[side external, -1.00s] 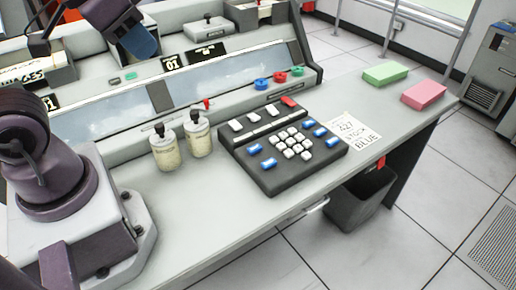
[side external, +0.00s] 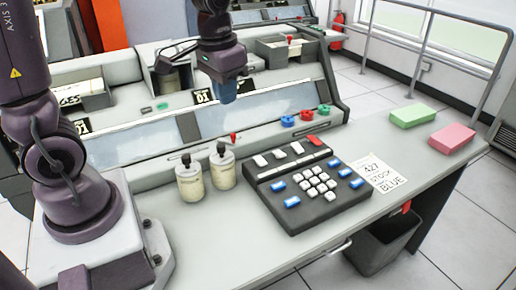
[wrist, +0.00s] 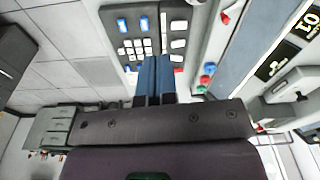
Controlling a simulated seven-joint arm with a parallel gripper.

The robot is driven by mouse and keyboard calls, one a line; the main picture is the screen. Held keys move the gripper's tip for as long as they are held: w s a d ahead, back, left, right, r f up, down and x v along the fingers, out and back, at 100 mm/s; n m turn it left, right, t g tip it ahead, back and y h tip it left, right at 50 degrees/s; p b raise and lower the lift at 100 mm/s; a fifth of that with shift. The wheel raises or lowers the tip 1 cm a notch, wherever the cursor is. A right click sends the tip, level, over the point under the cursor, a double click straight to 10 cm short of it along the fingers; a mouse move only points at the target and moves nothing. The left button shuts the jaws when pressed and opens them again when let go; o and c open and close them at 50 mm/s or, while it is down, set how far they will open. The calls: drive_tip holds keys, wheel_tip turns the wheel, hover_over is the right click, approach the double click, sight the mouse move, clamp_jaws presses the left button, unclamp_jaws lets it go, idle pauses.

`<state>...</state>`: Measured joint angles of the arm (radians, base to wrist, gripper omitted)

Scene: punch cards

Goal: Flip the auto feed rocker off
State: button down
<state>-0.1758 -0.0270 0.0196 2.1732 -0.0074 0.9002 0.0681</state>
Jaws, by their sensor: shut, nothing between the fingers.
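The dark control panel (side external: 310,190) lies on the grey desk. It carries a back row of white rockers (side external: 279,155) with a red one (side external: 315,140) at the right end, a block of white keys and blue keys at the sides. I cannot read which rocker is labelled auto feed. The white rockers also show in the wrist view (wrist: 178,43). My gripper (side external: 224,99) has blue fingers pressed together and empty, in the air over the console behind the panel. In the wrist view the shut fingers (wrist: 155,60) point toward the panel and hide part of it.
Two cream bottles (side external: 190,184) stand left of the panel. Blue, red and green knobs (side external: 306,115) sit behind it, and a small red lever (side external: 234,137) is nearby. A paper note (side external: 382,172), green block (side external: 413,116) and pink block (side external: 452,138) lie right.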

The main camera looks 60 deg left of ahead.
drive_tip(key=g, duration=0.2)
hover_over(260, 161)
drive_tip(key=s+a, duration=0.1)
drive_tip(key=s, duration=0.1)
wheel_tip(260, 161, down, 8)
drive_tip(key=w, duration=0.1)
drive_tip(key=w+a+m+t, duration=0.1)
drive_tip(key=shift+w+a+r+m, duration=0.15)
drive_tip(key=shift+w+a+m, duration=0.05)
drive_tip(key=shift+w+m, duration=0.15)
wheel_tip(260, 161, down, 14)
drive_tip(key=shift+f, duration=0.1)
